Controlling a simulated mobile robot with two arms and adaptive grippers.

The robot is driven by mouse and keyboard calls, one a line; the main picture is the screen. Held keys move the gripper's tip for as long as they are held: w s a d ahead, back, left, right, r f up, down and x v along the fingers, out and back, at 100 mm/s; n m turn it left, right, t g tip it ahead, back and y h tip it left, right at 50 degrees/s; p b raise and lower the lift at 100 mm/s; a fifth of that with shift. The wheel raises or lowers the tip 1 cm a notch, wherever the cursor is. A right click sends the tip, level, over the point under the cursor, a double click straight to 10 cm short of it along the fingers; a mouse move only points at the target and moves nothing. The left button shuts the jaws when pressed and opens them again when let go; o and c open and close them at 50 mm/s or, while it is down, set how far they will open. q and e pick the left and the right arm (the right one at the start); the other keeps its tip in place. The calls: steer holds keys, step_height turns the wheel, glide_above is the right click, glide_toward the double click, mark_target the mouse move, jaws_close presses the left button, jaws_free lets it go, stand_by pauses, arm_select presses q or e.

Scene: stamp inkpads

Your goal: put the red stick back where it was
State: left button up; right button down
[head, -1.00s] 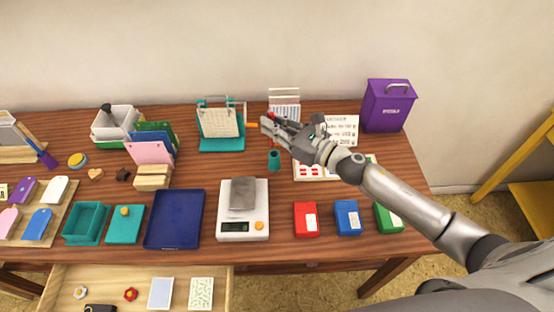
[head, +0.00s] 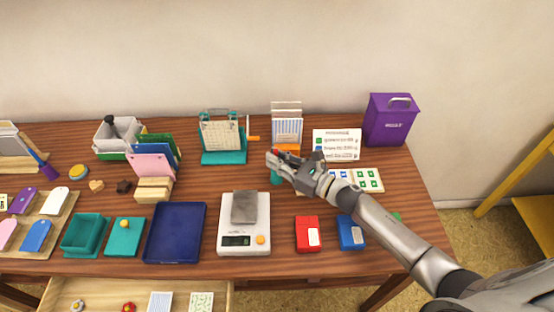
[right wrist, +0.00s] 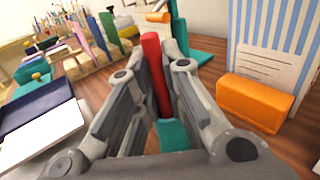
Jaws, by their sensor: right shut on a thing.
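The red stick (right wrist: 155,75) stands roughly upright between the fingers of my right gripper (head: 274,158), which is shut on it. In the head view only a bit of red shows at the fingertips. A small teal cup (head: 276,179) stands right under the fingertips and is partly hidden by them. In the right wrist view the teal cup (right wrist: 174,135) shows at the stick's lower end. I cannot tell whether that end is inside the cup or just above it. My left gripper is not in view.
An orange block (right wrist: 255,103) with a striped card rack (head: 287,125) stands close behind the gripper. A teal flip stand (head: 223,158) is behind left. The scale (head: 244,247), red box (head: 306,234) and blue box (head: 350,232) are in front. A purple bin (head: 390,120) stands back right.

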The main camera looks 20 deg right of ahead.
steer(key=shift+f, duration=0.1)
steer(key=c, duration=1.5)
jaws_free()
steer(key=shift+s+d, duration=0.15)
steer(key=shift+s, duration=0.1)
steer(key=b+v, duration=0.2)
steer(key=v, duration=0.9)
steer(key=shift+s+d, duration=0.15)
steer(key=shift+s, duration=0.05)
